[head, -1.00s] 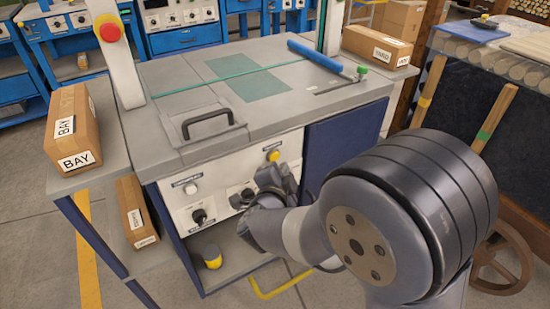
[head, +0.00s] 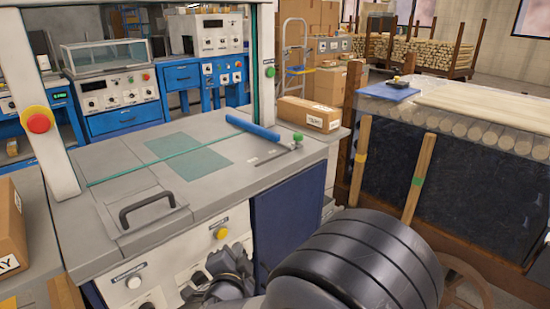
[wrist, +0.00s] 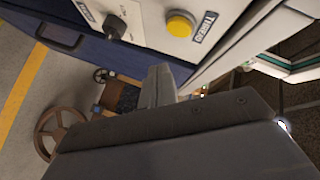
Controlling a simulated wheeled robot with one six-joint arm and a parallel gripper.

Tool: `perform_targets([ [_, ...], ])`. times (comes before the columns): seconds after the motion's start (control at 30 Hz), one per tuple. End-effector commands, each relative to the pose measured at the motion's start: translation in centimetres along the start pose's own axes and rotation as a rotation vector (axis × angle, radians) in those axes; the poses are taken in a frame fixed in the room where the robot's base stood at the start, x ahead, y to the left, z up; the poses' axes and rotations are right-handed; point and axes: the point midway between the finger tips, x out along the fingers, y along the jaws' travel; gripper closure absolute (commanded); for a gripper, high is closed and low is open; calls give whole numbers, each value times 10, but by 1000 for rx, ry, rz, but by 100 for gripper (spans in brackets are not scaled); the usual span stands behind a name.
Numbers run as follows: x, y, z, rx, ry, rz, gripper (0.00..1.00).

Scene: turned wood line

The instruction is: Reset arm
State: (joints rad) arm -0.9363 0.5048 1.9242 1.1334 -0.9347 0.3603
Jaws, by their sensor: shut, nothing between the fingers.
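My arm reaches in from the lower right of the head view. My gripper (head: 222,272) is in front of the white control panel of the grey machine, below the yellow button (head: 221,232). My gripper is shut and holds nothing. In the wrist view its closed fingers (wrist: 158,84) point toward the panel's lower edge. The yellow button also shows there (wrist: 180,24), beside a black knob (wrist: 114,26). I cannot tell from these views whether the fingers touch the panel; they look apart from it.
The machine's grey top (head: 110,165) carries a black handle (head: 147,208) and a blue bar (head: 252,126). Cardboard boxes stand at the left (head: 10,235) and behind the machine (head: 308,114). A wood rack (head: 460,170) with leaning posts stands at the right.

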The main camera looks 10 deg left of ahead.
Motion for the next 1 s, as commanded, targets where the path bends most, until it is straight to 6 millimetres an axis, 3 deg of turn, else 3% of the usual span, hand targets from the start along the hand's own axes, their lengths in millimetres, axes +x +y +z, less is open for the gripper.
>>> perform_targets([
  [0.43,-37,27,-27,0,0,0,100],
  [1.0,-36,26,-26,-1,1,0,100],
])
